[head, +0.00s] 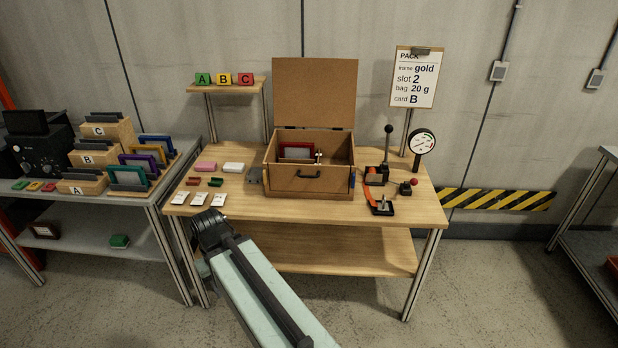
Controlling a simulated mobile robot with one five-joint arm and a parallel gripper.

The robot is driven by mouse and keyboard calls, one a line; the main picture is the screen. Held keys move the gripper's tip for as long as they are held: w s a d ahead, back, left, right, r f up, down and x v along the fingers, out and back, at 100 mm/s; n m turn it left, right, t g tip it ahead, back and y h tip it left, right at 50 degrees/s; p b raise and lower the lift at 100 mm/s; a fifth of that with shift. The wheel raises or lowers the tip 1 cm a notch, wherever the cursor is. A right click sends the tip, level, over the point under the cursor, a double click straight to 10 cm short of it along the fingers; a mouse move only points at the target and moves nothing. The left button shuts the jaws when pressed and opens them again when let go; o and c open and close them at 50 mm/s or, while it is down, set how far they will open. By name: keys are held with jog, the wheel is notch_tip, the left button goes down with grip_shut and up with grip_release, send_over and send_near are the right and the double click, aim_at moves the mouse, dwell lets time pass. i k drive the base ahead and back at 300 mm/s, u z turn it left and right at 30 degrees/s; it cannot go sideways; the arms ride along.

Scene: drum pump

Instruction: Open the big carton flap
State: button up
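The big brown carton (284,186) stands on the wooden table. Its big flap (314,95) stands upright at the back edge, so the carton is open at the top. A dark handle (310,174) is on the carton's front wall. A dark red framed piece (297,150) and a small light metal part show inside; the carton's floor is mostly hidden. My arm reaches up from the bottom of the picture to a dark joint in front of the table's left side. I cannot make out my gripper's fingers.
Small packets (199,199) and coloured blocks lie left of the carton. A lever tool (377,172), an orange-and-black device (380,205) and a gauge (422,143) stand to its right. A clipboard (414,80) rises behind. A grey shelf (100,215) with card holders is at left.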

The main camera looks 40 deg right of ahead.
aim_at(283, 176)
jog(key=u, duration=0.05)
jog(key=i, duration=0.9)
jog(key=z, duration=0.05)
